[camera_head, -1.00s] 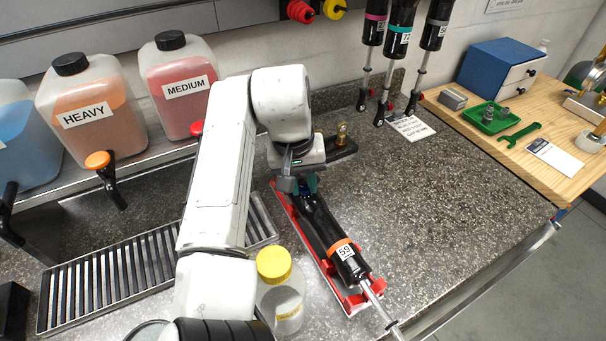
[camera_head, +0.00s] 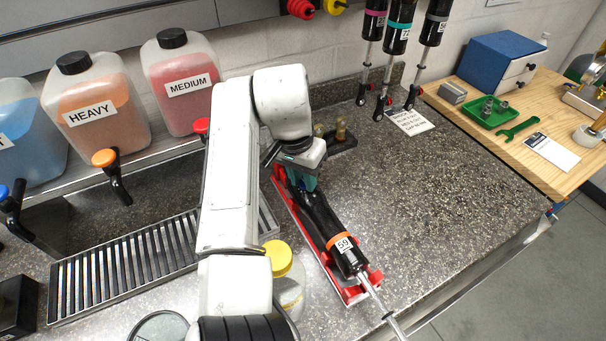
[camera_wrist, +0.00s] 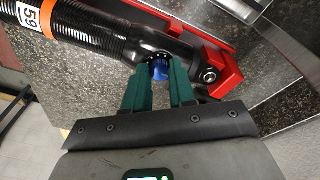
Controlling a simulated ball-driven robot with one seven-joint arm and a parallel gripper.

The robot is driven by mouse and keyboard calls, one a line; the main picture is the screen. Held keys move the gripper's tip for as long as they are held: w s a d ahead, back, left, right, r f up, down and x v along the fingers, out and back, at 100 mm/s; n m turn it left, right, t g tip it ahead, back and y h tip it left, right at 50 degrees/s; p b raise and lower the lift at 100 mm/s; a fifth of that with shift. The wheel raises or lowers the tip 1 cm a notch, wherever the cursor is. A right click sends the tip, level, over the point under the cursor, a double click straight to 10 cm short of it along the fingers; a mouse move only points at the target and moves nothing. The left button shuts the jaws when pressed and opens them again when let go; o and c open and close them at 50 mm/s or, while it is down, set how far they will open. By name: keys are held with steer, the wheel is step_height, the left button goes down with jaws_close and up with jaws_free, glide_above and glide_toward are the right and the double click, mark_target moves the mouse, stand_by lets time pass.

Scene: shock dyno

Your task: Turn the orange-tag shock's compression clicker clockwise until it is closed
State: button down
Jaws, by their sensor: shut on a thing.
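The orange-tag shock (camera_head: 327,222) is black with an orange band numbered 59. It lies in a red cradle (camera_head: 350,295) on the speckled worktop, its silver rod toward the front. In the wrist view the shock's body (camera_wrist: 98,32) runs to an eyelet at the red cradle end (camera_wrist: 222,75). A blue clicker knob (camera_wrist: 160,71) sits on the shock near that end. My gripper (camera_wrist: 160,75), with green fingers, is shut on the blue knob. In the head view my gripper (camera_head: 303,184) is over the shock's far end, and the knob is mostly hidden.
A yellow-lidded jar (camera_head: 277,257) stands beside my arm, left of the cradle. Jugs labelled HEAVY (camera_head: 95,112) and MEDIUM (camera_head: 182,85) stand behind a drain grate (camera_head: 130,268). Several shocks (camera_head: 399,25) hang at the back. The worktop right of the cradle is clear.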

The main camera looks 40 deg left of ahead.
mark_target(296, 195)
stand_by(0.3)
steer(key=c, duration=0.9)
jaws_free()
steer(key=shift+r, duration=0.15)
steer(key=r, duration=0.3)
steer(key=s+r+b, duration=0.1)
steer(key=r, duration=0.3)
steer(key=r+b, duration=0.1)
steer(key=r, duration=0.2)
steer(key=shift+s+a+r, duration=0.2)
steer(key=shift+s+a, duration=0.1)
